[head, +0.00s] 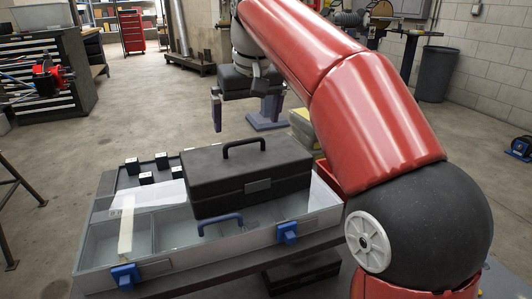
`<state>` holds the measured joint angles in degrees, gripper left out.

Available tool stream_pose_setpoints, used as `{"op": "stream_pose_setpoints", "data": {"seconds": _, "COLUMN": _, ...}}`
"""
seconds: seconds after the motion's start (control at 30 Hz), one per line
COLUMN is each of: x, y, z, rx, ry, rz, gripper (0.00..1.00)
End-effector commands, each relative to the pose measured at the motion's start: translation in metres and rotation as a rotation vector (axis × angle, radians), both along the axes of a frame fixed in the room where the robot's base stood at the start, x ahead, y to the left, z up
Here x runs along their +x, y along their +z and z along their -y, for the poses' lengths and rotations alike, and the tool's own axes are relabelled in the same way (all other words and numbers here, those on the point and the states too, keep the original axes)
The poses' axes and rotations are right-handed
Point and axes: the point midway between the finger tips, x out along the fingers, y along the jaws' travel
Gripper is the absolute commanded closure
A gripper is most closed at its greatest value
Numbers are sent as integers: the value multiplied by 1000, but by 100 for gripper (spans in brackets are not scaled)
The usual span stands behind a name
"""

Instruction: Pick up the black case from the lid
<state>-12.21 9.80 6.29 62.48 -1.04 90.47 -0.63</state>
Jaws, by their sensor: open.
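The black case (248,182) is a closed box with a raised top handle (244,147) and a grey front latch. It rests upright on the right part of a grey, clear-topped organizer (178,262) with blue latches and a blue handle. I cannot tell the organizer's lid apart from its body there. My gripper (244,110) hangs above and behind the top handle, pointing down. Its fingers are spread apart with nothing between them. The gap between gripper and case is hard to judge.
Small black blocks (146,178) stand behind the organizer at left. A yellowish bin (303,124) is behind at right. Another dark box (304,272) sits below the table. A tool cabinet (50,75) stands far left. Above the case looks clear except for my arm.

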Motion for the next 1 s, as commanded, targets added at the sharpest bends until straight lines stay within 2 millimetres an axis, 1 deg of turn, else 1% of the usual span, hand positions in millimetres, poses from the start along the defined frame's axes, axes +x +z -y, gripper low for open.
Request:
{"op": "stream_pose_setpoints", "data": {"seconds": 0.07, "x": 3, "y": 0, "z": -4, "rx": 1, "ry": 7, "rz": -3, "gripper": 0}}
{"op": "stream_pose_setpoints", "data": {"seconds": 0.13, "x": 5, "y": -5, "z": -5, "rx": 1, "ry": 8, "rz": -5, "gripper": 0}}
{"op": "stream_pose_setpoints", "data": {"seconds": 0.3, "x": 10, "y": -23, "z": -6, "rx": 0, "ry": 7, "rz": -5, "gripper": 0}}
{"op": "stream_pose_setpoints", "data": {"seconds": 0.43, "x": 12, "y": -33, "z": -8, "rx": 1, "ry": 7, "rz": -4, "gripper": 0}}
{"op": "stream_pose_setpoints", "data": {"seconds": 0.7, "x": 21, "y": -71, "z": -12, "rx": 1, "ry": 7, "rz": -4, "gripper": 0}}
{"op": "stream_pose_setpoints", "data": {"seconds": 0.8, "x": 22, "y": -75, "z": -13, "rx": 1, "ry": 7, "rz": -3, "gripper": 0}}
{"op": "stream_pose_setpoints", "data": {"seconds": 0.97, "x": 23, "y": -74, "z": -13, "rx": 2, "ry": 7, "rz": -2, "gripper": 0}}
{"op": "stream_pose_setpoints", "data": {"seconds": 1.0, "x": 23, "y": -74, "z": -13, "rx": 2, "ry": 6, "rz": -2, "gripper": 4}}
